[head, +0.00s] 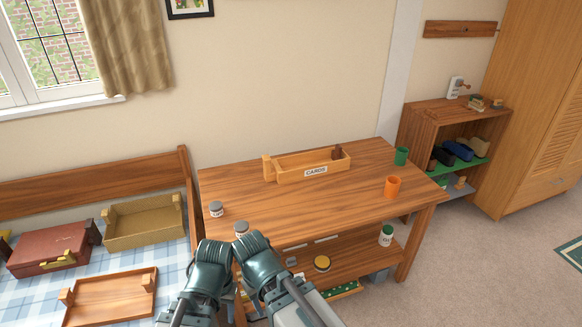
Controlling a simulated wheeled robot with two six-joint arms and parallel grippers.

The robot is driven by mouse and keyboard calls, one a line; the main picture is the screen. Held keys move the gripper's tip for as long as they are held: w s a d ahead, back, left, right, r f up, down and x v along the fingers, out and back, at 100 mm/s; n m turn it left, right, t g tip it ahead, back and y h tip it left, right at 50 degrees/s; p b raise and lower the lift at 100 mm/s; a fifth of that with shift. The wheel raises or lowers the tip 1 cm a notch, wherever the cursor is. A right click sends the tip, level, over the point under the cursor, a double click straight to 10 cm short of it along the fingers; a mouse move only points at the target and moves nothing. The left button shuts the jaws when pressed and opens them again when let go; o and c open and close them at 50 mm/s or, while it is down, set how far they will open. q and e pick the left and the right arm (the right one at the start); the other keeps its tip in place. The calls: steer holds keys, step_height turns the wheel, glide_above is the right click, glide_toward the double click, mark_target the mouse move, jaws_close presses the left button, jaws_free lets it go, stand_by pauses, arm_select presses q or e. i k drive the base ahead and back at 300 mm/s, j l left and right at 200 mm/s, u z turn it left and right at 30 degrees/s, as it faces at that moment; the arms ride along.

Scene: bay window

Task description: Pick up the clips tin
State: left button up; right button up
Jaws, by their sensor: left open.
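Several small tins are in view, and their labels are too small to read, so I cannot tell which is the clips tin. A grey-lidded tin (216,209) stands upright near the table's left edge. A second grey-lidded tin (241,229) stands at the front left, just beyond my left gripper (222,248), partly covered by my arm. A yellow-lidded tin (322,263) and a green-topped white tin (386,236) are on the lower shelf. My left gripper is open, with nothing seen in it; its fingertips are hard to make out.
The wooden table (330,209) carries a cards box (315,171), a green cup (401,156) and an orange cup (392,187). Its middle is clear. A bench at left holds a red case (50,248), an open box (145,222) and a tray (110,297). A bookcase stands right.

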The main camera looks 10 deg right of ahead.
mark_target(216, 207)
steer(key=i+j+z, duration=0.1)
steer(key=j+z, duration=0.3)
steer(key=i+j+z, duration=0.1)
steer(key=j+z, duration=1)
